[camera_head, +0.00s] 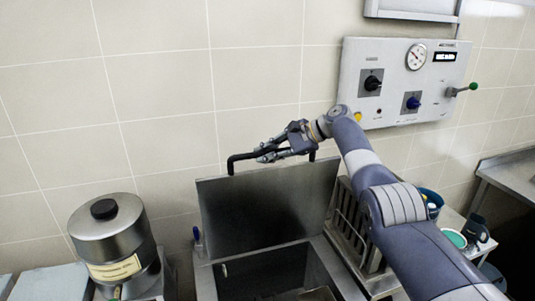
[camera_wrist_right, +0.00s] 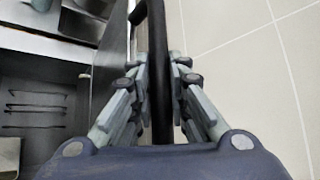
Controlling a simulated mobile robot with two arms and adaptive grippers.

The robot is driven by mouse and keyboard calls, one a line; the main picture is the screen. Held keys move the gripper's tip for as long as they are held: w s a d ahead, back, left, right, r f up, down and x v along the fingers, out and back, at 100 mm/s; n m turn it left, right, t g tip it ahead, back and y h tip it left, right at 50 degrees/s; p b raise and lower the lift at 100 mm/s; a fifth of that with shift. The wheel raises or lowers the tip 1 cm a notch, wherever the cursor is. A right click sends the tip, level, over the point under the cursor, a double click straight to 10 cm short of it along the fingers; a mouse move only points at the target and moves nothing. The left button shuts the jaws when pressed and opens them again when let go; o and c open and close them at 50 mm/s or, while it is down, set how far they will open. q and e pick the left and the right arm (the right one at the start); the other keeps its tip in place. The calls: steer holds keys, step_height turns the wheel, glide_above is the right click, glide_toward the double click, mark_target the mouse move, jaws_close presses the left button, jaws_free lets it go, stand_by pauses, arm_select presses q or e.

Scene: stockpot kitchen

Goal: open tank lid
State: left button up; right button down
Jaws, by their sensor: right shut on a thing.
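The tank lid (camera_head: 268,212) is a grey metal panel standing raised, nearly upright, at the back of the open tank (camera_head: 335,281). A black bar handle (camera_head: 238,158) runs along its top edge. My right gripper (camera_head: 268,153) is shut on the handle near its middle. In the right wrist view the handle (camera_wrist_right: 158,70) passes between the fingers of the right gripper (camera_wrist_right: 160,75). The open tank interior (camera_wrist_right: 35,100) shows at the left of that view. My left gripper is not in view.
A steel pot with a black knob (camera_head: 110,235) stands left of the tank. A control panel (camera_head: 390,75) with knobs, a gauge and a green-tipped lever is on the tiled wall. A slatted rack (camera_head: 346,222) and small containers stand right of the tank.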

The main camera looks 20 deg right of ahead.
steer(key=c, duration=1.5)
jaws_free()
steer(key=shift+f, duration=0.15)
steer(key=shift+c, duration=0.2)
steer(key=v, duration=1.2)
steer(key=shift+a, duration=0.15)
